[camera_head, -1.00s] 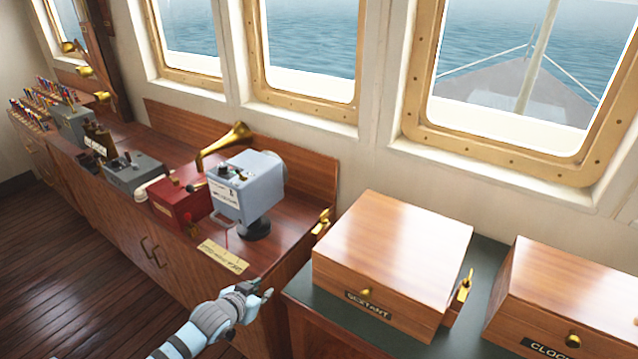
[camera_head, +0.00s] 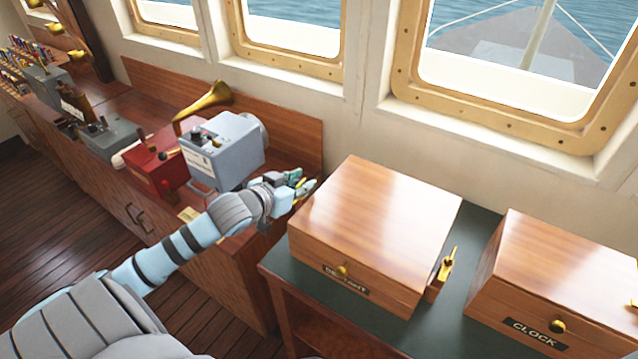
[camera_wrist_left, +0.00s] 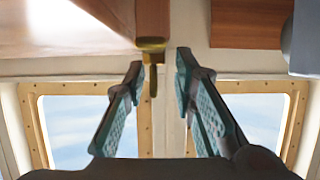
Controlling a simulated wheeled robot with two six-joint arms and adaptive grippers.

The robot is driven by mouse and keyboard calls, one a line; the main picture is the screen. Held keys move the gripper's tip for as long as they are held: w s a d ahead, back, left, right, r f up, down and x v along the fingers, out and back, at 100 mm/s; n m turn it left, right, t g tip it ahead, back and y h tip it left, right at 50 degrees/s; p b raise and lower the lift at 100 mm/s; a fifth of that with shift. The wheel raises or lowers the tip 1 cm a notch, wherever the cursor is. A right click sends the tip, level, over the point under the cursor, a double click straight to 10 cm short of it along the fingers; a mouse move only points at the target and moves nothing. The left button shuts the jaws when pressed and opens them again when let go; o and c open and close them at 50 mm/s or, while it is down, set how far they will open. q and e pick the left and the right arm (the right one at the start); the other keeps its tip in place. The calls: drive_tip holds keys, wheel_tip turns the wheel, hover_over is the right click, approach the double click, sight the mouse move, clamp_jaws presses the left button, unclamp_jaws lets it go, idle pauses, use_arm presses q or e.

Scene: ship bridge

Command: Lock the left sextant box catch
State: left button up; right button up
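The wooden sextant box (camera_head: 375,222) stands closed on a green-topped cabinet, its name plate partly hidden by the glare and knob. Its left brass catch (camera_wrist_left: 151,58) shows in the left wrist view at the box corner, between my fingertips and closer to the left one. In the head view this catch is mostly hidden behind my left gripper (camera_head: 298,183), which is at the box's left side. The gripper is open, with gaps beside the catch in the wrist view (camera_wrist_left: 160,66). The right brass catch (camera_head: 443,272) stands up beside the box's right side. My right gripper is out of view.
A wooden clock box (camera_head: 560,270) stands to the right, across a strip of green cabinet top (camera_head: 462,248). A grey instrument (camera_head: 222,155), a red box (camera_head: 155,165) and a brass horn (camera_head: 208,100) are left of my gripper. Windows line the wall behind.

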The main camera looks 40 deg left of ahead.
use_arm(q)
drive_tip(key=shift+s+r, duration=0.1)
drive_tip(key=shift+r, duration=0.1)
drive_tip(key=shift+s+r, duration=0.15)
drive_tip(key=shift+s, duration=0.1)
drive_tip(key=shift+d+r, duration=0.1)
drive_tip(key=shift+d, duration=0.05)
drive_tip(key=shift+c, duration=0.6)
drive_tip(key=shift+d, duration=0.1)
drive_tip(key=c, duration=0.3)
clamp_jaws()
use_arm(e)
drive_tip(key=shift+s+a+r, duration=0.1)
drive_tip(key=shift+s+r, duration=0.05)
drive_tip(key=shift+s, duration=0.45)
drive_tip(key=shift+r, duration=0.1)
